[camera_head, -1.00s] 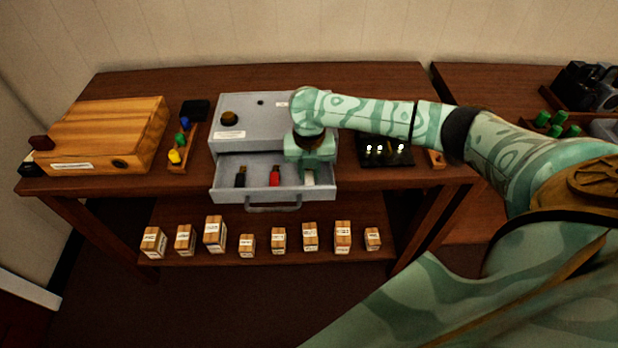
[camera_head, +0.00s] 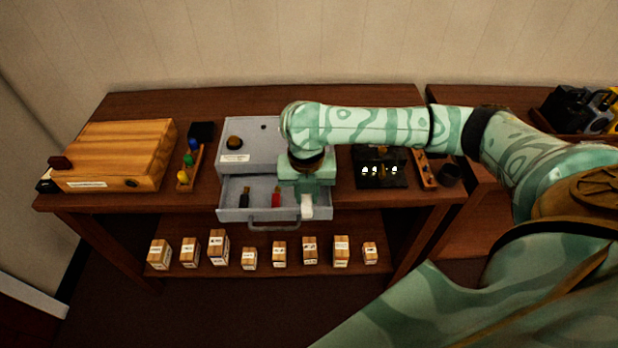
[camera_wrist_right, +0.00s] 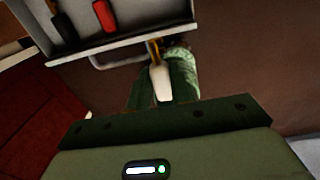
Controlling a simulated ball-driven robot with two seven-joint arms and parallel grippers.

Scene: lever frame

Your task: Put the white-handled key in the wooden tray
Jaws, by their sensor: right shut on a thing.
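My right gripper (camera_head: 306,192) is shut on the white-handled key and holds it over the front right part of the open grey drawer (camera_head: 232,213). The white handle (camera_head: 307,209) shows below the fingers in the head view. In the right wrist view the white-handled key (camera_wrist_right: 161,82) sits between the fingers, its brassy end pointing up the picture toward the drawer front. A narrow wooden tray (camera_head: 425,170) with small items lies right of the black panel; I cannot tell if it is the task's tray. My left gripper is not in view.
A black-handled key (camera_head: 244,197) and a red-handled key (camera_head: 276,197) lie in the drawer. A wooden rack with coloured pieces (camera_head: 188,174) and a wooden box (camera_head: 120,150) stand left. The black panel (camera_head: 380,172) stands right. Several labelled blocks (camera_head: 249,258) line the lower shelf.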

